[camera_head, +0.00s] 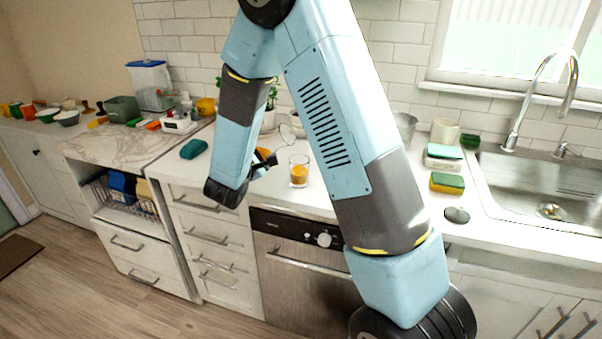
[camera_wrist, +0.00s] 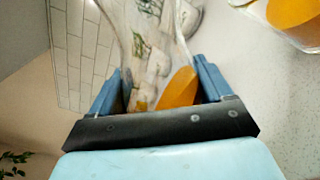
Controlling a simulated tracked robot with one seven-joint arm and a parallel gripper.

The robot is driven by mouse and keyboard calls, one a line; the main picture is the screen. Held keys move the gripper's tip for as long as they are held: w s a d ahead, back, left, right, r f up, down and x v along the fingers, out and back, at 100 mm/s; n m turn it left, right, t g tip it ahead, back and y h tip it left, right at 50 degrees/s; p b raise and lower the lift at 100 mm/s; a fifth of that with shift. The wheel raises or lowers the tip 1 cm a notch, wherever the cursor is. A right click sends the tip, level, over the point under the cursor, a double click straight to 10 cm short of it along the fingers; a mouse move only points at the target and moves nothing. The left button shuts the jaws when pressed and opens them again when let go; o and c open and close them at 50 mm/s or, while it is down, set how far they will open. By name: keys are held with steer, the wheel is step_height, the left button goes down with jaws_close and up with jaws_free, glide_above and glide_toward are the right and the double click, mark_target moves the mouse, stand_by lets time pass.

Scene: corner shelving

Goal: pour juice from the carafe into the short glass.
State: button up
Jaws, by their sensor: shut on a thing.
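The short glass (camera_head: 299,174) stands upright on the counter with orange juice in it. It also shows in the top right corner of the wrist view (camera_wrist: 298,22), partly cut off. My gripper (camera_head: 264,158) is just left of the glass and above the counter. In the wrist view its two blue fingers (camera_wrist: 158,84) are shut on the clear carafe (camera_wrist: 150,40), with some orange juice low in it near the fingers. In the head view the carafe (camera_head: 291,132) looks tilted, up and right of the fingers. I cannot tell whether juice is flowing.
A teal object (camera_head: 193,149) lies on the counter left of my gripper. A potted plant (camera_head: 271,95) stands behind. A metal cup (camera_head: 404,126), a yellow-green sponge (camera_head: 447,183) and a dark disc (camera_head: 456,215) are right of my arm, near the sink (camera_head: 550,195).

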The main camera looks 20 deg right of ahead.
steer(key=shift+r+n, duration=0.2)
steer(key=shift+n, duration=0.1)
steer(key=shift+s+d+r+n+b, duration=0.15)
steer(key=shift+d+r+n+b, duration=0.2)
steer(key=shift+n, duration=0.45)
steer(key=shift+r+n+b, duration=0.35)
steer(key=shift+n+b, duration=0.15)
steer(key=shift+n, duration=0.5)
steer(key=n, duration=0.1)
steer(key=n+b, duration=0.1)
steer(key=a+n, duration=0.1)
steer(key=shift+w+r, duration=0.1)
steer(key=shift+w, duration=0.2)
steer(key=shift+w+f+n+b, duration=0.15)
steer(key=shift+n+b, duration=0.35)
steer(key=shift+n, duration=0.5)
steer(key=shift+f+n+b, duration=0.2)
steer(key=shift+n+b, duration=0.25)
steer(key=shift+n, duration=0.55)
steer(key=shift+r, duration=3)
